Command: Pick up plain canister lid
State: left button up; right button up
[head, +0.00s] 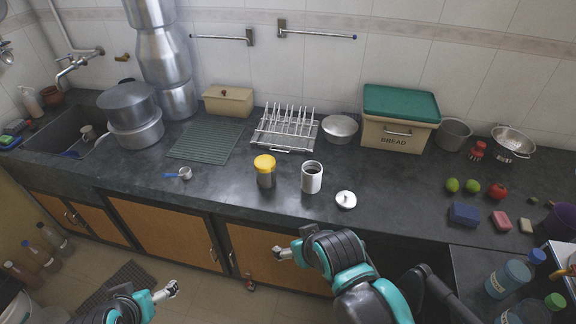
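The plain canister lid (346,200) is a round, pale metal lid with a knob, lying on the dark counter near its front edge. The open plain canister (312,178) stands upright to its left, with a dark inside. A second canister with a yellow lid (265,170) stands further left. My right gripper (277,252) is in front of the counter, below and left of the lid, and apart from it. My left gripper (174,287) is low over the floor at the left. Neither gripper touches any canister. Their fingers are too small to read as open or shut.
A dish rack (285,130), a metal bowl (340,129) and a bread box (399,118) stand behind the canisters. A small measuring scoop (184,173) lies to the left. Fruit (471,187) and a blue sponge (464,214) lie to the right. The counter around the lid is clear.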

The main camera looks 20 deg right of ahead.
aim_at(346, 199)
jog(key=z, duration=1.3)
